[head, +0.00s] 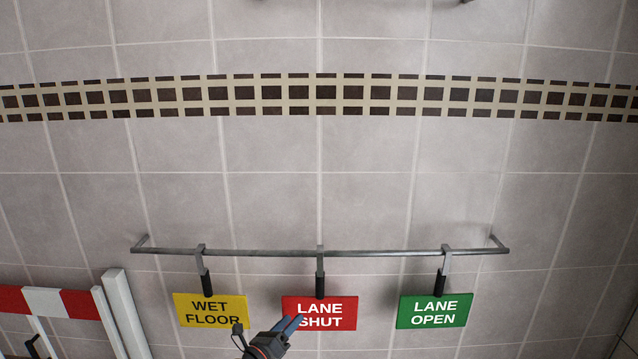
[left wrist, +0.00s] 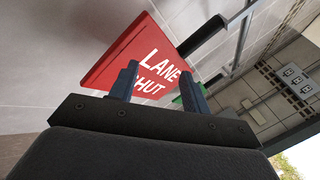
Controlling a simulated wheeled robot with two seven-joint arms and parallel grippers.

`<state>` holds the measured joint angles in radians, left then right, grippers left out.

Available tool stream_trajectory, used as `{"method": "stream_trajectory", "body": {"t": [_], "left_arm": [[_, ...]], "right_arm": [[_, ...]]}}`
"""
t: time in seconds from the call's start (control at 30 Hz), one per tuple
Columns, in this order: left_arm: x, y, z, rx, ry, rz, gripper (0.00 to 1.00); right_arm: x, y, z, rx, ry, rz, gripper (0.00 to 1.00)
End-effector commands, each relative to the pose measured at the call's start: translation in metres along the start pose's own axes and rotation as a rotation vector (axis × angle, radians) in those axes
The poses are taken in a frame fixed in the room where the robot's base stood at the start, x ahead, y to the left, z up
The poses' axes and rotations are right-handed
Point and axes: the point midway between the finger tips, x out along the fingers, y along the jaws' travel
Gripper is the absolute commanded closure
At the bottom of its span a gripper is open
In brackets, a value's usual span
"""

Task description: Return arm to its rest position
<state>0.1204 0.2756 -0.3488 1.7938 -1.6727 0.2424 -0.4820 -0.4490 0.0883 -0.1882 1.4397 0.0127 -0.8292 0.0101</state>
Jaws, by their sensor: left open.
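Three signs hang from a metal rail (head: 320,253) on the tiled wall: yellow WET FLOOR (head: 210,309), red LANE SHUT (head: 320,309) and green LANE OPEN (head: 433,311). Each hangs by a hook with a black handle. My left gripper (head: 290,324) is at the bottom of the head view, overlapping the lower left of the red sign. In the left wrist view its two fingers (left wrist: 160,92) are apart with nothing visibly held between them. The red sign (left wrist: 125,55) shows just beyond them; I cannot tell whether they touch it. My right gripper is not in view.
A red and white barrier (head: 45,301) with a white post (head: 125,315) stands at the lower left. A dark checkered tile band (head: 320,93) crosses the wall. In the left wrist view, a panel with white sockets or switches (left wrist: 297,80) shows at right. The wall above the rail is clear.

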Motion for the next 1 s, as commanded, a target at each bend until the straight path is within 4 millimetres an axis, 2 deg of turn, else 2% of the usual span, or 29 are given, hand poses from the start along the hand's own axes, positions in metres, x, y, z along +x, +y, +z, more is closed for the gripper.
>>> {"method": "stream_trajectory", "body": {"t": [0.03, 0.17, 0.3, 0.5, 0.73, 0.87, 1.0], "left_arm": [[-0.011, 0.015, -0.014, -0.11, -0.031, 0.037, 0.52], [-0.044, 0.061, -0.05, -0.421, -0.133, 0.157, 0.52], [-0.092, 0.113, -0.099, -0.746, -0.252, 0.319, 0.52], [-0.167, 0.171, -0.177, -1.119, -0.414, 0.56, 0.52], [-0.262, 0.209, -0.275, -1.46, -0.591, 0.848, 0.52], [-0.318, 0.216, -0.332, -1.624, -0.691, 1.019, 0.52], [-0.38, 0.213, -0.392, -1.779, -0.802, 1.21, 0.52]], "right_arm": [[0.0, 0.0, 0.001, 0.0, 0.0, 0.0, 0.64], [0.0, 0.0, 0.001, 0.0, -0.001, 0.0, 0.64], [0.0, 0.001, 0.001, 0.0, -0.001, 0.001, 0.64], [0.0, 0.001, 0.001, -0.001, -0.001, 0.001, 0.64], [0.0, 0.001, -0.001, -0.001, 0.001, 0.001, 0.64], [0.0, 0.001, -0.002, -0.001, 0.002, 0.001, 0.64], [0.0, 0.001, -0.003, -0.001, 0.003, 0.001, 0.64]]}}
